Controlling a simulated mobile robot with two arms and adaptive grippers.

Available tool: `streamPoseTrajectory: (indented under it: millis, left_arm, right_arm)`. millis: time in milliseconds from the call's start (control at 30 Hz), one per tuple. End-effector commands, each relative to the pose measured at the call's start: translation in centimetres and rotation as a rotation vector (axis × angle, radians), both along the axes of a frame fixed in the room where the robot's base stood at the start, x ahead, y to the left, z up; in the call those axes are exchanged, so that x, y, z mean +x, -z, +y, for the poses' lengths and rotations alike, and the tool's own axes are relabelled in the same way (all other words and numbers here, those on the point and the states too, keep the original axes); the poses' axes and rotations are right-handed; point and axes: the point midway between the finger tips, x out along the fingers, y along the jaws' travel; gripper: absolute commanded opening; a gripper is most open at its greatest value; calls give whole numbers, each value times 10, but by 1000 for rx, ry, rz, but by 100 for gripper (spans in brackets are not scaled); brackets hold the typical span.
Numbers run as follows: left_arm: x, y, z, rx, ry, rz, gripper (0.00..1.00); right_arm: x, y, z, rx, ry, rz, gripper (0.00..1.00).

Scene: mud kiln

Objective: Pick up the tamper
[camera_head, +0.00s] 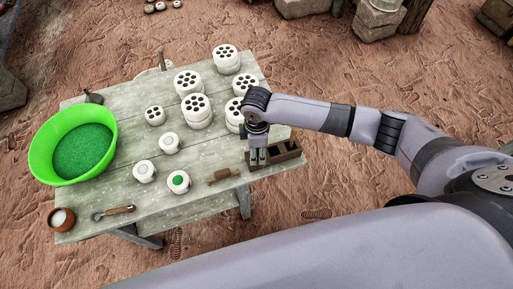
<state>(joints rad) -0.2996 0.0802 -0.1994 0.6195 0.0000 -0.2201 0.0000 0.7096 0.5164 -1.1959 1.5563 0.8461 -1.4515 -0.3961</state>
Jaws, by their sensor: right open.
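I cannot tell for certain which tool is the tamper. A small brown wooden piece (223,176) lies near the table's front right edge and may be it. A dark tool with an upright handle (93,97) stands at the back left, behind the green tub. My right gripper (258,158) points down at the table's right side, open, close to a brown wooden box (286,150) and to the right of the wooden piece. The gripper partly hides the box's left end. My left gripper is not in view.
A green tub (42,160) of green material stands at the left of the wooden table (112,185). Several white perforated briquettes (197,108) stand in stacks at the back. Smaller white moulds (179,183), a trowel-like tool (113,212) and a small bowl (62,219) are in front.

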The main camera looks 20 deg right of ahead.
Motion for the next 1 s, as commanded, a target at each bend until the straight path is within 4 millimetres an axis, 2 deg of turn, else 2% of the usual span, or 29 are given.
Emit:
streamPoseTrajectory:
  millis: [100, 333, 1000]
  left_arm:
    - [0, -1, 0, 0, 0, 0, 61]
    - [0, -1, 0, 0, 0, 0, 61]
    - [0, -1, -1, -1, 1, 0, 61]
  right_arm:
    - [0, 9, 0, 0, 0, 0, 47]
    - [0, 11, 0, 0, 0, -1, 47]
    - [0, 10, 0, 0, 0, -1, 2]
